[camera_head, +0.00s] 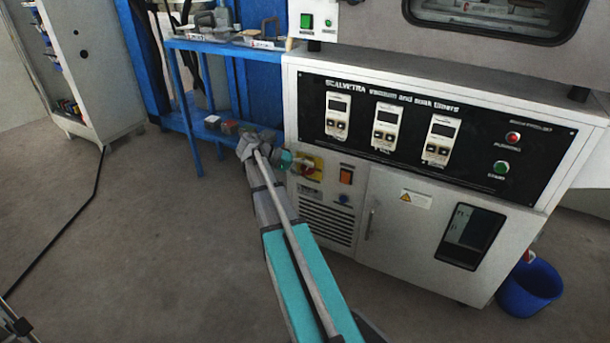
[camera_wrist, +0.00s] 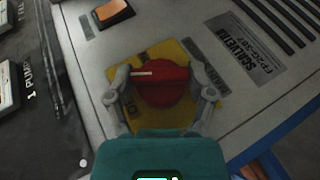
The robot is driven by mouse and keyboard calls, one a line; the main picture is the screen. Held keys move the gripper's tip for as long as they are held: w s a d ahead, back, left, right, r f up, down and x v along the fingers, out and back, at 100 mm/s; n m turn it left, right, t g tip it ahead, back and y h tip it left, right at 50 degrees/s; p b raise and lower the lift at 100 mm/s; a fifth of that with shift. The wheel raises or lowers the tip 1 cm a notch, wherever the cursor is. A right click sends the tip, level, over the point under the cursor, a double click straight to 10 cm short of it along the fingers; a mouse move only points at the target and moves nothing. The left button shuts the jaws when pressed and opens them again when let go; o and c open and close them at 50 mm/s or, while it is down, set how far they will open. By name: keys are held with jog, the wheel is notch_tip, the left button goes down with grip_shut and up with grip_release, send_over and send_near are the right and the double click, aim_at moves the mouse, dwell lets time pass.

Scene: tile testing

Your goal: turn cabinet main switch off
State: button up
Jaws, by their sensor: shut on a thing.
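The cabinet main switch is a red rotary knob (camera_wrist: 162,84) on a yellow plate (camera_wrist: 185,55) in the wrist view. A pale line on the knob points to the left in that view. My gripper (camera_wrist: 163,97) has a finger on each side of the knob and is shut on it. In the head view my gripper (camera_head: 293,161) is at the left part of the cabinet front, below the timer panel. It covers part of the yellow plate (camera_head: 317,163) there. The lettering on the plate is partly hidden by the fingers.
An orange rocker switch (camera_head: 346,176) sits right of the main switch, with vent slots (camera_head: 325,222) below. The timer panel (camera_head: 470,150) is above. A blue rack (camera_head: 185,105) stands close on the left. A blue bucket (camera_head: 530,290) is at the right. The floor at left is mostly clear.

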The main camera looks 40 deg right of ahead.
dwell(0.3)
jog(key=o, duration=1.1)
jog(key=shift+r+p, duration=0.15)
jog(key=shift+p, duration=0.5)
jog(key=t+y+p, duration=0.1)
jog(key=p, duration=0.1)
jog(key=shift+s+r+m+t+p, duration=0.1)
jog(key=shift+s+m+t+p, duration=0.05)
jog(key=shift+m+t+p, duration=0.2)
jog(key=p+v, duration=0.8)
jog(key=v, duration=0.6)
jog(key=s+a+r+n+t+y+p, duration=0.1)
jog(key=s+a+n+t+y+p, duration=0.2)
jog(key=a, duration=0.8)
jog(key=s+a+n+t+y+p, duration=0.3)
jog(key=s+a+n+p, duration=0.3)
jog(key=a, duration=0.5)
jog(key=shift+s+a+r+n+y, duration=0.35)
jog(key=shift+s+r+y, duration=0.05)
jog(key=shift+s, duration=0.15)
